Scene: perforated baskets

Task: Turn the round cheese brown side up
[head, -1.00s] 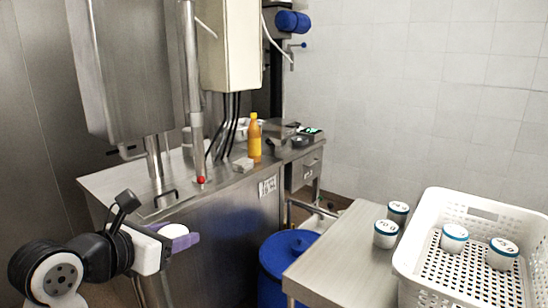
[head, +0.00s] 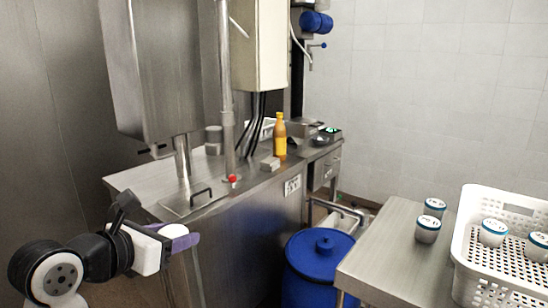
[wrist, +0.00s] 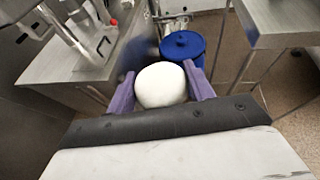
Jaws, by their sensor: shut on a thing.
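My gripper (wrist: 159,72) has purple fingers and is shut on a round white cheese (wrist: 162,88), with one finger on each side of it. The cheese is held in the air, clear of any surface. Only white shows on it in the wrist view; no brown side is visible. In the head view my gripper (head: 184,240) is at the lower left, in front of the steel counter, and a small white part of the cheese (head: 173,231) shows above the purple finger.
A steel counter (head: 130,190) with an orange bottle (head: 280,138) stands behind my gripper. A blue barrel (head: 318,270) stands right of it. A steel table (head: 385,265) at right bears two teal-rimmed cups (head: 428,228) and a white perforated basket (head: 515,200) with two more.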

